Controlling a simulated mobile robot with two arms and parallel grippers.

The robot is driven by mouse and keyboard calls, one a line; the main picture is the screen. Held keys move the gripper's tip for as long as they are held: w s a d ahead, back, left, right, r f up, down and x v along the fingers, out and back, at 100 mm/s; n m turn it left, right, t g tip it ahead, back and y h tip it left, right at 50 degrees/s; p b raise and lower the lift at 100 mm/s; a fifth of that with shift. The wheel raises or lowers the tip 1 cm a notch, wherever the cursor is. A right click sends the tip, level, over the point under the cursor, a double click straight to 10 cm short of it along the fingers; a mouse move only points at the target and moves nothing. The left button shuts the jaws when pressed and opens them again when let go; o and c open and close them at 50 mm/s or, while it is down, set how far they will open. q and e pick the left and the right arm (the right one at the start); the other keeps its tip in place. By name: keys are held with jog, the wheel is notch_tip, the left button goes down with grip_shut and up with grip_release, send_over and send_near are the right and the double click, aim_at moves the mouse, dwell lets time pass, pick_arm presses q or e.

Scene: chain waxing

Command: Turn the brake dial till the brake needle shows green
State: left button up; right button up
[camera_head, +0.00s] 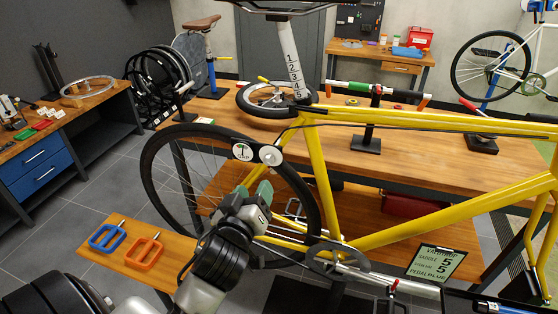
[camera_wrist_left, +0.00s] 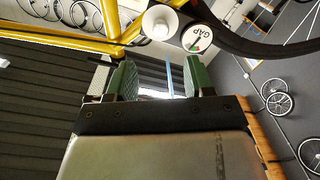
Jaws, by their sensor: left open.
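The brake dial (camera_head: 270,156) is a white round knob on the yellow bike's frame, by the rear wheel's top. The small white brake gauge (camera_head: 242,151) sits just left of it. In the left wrist view the dial (camera_wrist_left: 158,23) and the gauge (camera_wrist_left: 197,38), lettered GAP, show beyond the fingers. The gauge has small coloured marks and a thin needle; I cannot tell which colour it points at. My left gripper (camera_head: 252,191), with green finger pads, is open and empty, below the dial and apart from it. My right gripper is not in view.
The yellow bike (camera_head: 450,125) stands before a wooden workbench (camera_head: 400,160). Its rear wheel (camera_head: 153,165) is beside my left arm. A blue pedal (camera_head: 107,237) and an orange pedal (camera_head: 145,252) lie on a small wooden table. A clipboard (camera_head: 436,262) hangs low right.

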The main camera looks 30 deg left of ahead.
aim_at(268, 162)
pick_arm(q)
jog(key=p+x, duration=0.2)
jog(key=x, duration=0.6)
jog(key=shift+w+a+f, duration=0.1)
jog(key=shift+w+a, duration=0.05)
jog(key=shift+w, duration=0.2)
jog(key=shift+w+a, duration=0.15)
jog(key=shift+w, duration=0.4)
jog(key=shift+c, duration=1)
jog(key=c, duration=0.7)
